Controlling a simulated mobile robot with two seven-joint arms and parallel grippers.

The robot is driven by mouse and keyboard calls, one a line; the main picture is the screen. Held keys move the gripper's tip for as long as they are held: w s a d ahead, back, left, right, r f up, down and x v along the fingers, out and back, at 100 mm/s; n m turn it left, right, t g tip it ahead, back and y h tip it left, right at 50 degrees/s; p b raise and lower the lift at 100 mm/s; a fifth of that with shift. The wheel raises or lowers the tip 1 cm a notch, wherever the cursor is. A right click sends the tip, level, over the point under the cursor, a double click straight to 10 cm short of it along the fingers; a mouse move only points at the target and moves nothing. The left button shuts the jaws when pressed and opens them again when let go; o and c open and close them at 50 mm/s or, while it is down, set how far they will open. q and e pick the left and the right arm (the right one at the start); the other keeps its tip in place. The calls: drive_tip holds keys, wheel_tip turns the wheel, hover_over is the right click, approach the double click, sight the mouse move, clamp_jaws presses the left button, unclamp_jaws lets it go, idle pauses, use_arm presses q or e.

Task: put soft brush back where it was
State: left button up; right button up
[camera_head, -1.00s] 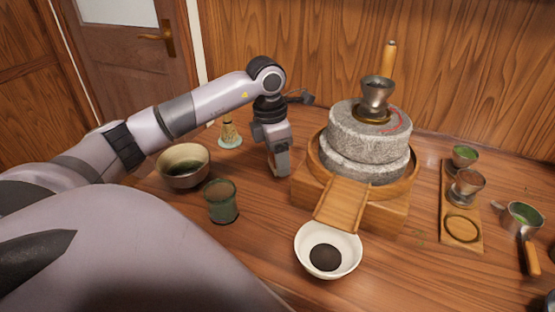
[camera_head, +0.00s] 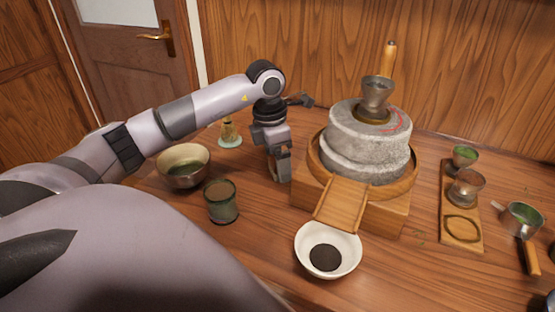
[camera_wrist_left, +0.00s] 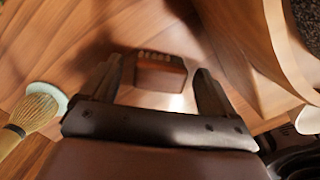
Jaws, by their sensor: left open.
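My left gripper (camera_head: 279,172) is open, pointing down near the wood table top, just left of the stone mill. In the left wrist view, its fingers (camera_wrist_left: 158,72) stand on either side of a small brown block with a row of pale dots (camera_wrist_left: 160,75), with a pale patch below it. This is probably the soft brush, but I cannot be sure. It lies between the fingers, and I see no grip on it. In the head view the gripper hides it. My right gripper is in neither view.
A bamboo whisk (camera_head: 228,131) on a pale green stand is left of my gripper, also in the wrist view (camera_wrist_left: 36,109). A bowl (camera_head: 183,179) and green cup (camera_head: 221,211) stand nearer. The stone mill (camera_head: 368,146) is close right, a white bowl (camera_head: 344,272) before it.

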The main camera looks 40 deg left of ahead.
sight(272, 161)
use_arm(q)
wheel_tip(272, 161, up, 11)
drive_tip(key=s, duration=0.1)
drive_tip(key=shift+a+r, duration=0.2)
drive_tip(key=shift+a, duration=0.1)
drive_tip(key=shift+s, duration=0.1)
idle(0.3)
